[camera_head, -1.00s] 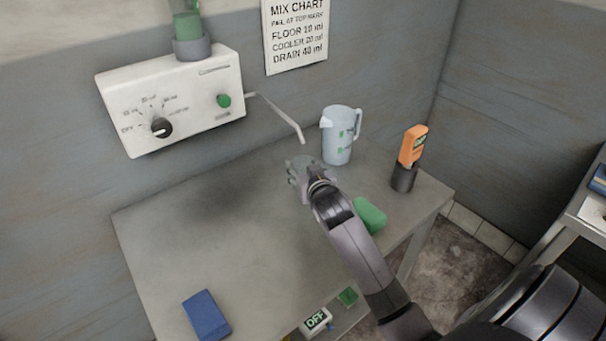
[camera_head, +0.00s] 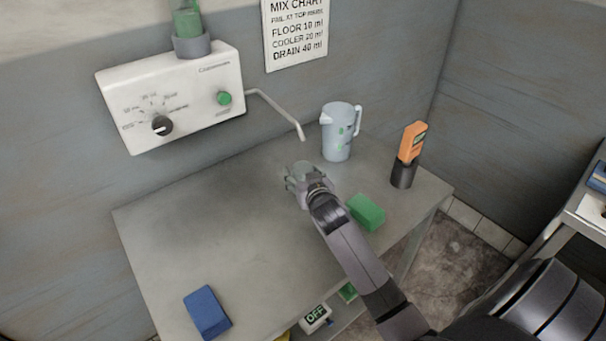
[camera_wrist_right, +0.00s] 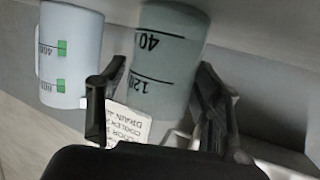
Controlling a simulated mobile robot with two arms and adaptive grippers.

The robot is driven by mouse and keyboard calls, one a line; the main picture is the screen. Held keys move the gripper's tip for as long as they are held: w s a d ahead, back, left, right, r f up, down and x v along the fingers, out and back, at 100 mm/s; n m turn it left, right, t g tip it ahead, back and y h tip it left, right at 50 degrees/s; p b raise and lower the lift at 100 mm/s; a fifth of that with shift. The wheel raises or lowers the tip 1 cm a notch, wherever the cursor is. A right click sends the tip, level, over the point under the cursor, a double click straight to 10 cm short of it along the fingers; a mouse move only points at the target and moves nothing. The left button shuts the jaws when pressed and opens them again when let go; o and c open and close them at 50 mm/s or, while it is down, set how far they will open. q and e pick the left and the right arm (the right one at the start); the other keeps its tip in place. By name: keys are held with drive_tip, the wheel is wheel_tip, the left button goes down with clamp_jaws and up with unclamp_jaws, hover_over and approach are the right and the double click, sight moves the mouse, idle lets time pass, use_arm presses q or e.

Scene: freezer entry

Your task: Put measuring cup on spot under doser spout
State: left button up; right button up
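The measuring cup (camera_wrist_right: 165,62) is a small grey-green translucent beaker with dark marks. In the right wrist view it stands between the two fingers of my right gripper (camera_wrist_right: 160,85), which sit close against its sides. In the head view the cup is mostly hidden by my right gripper (camera_head: 302,180), over the table below the bent doser spout (camera_head: 277,109). The white doser (camera_head: 175,95) has a black dial and a green button. The spot under the spout is not clearly visible, nor whether the cup touches the table. My left gripper is not in view.
A pale blue jug (camera_head: 337,135) stands right of the spout; it also shows in the wrist view (camera_wrist_right: 70,50). An orange device (camera_head: 412,143) sits in a black holder (camera_head: 403,174). A green block (camera_head: 366,212) lies beside my right arm. A blue block (camera_head: 207,312) lies front left. The table's left-middle is clear.

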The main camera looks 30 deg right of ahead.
drive_tip(key=shift+o, duration=0.4)
drive_tip(key=shift+r, duration=0.2)
drive_tip(key=shift+s+a, duration=0.1)
drive_tip(key=shift+s, duration=0.25)
drive_tip(key=b+v, duration=0.1)
drive_tip(key=v, duration=1)
drive_tip(key=shift+s, duration=0.15)
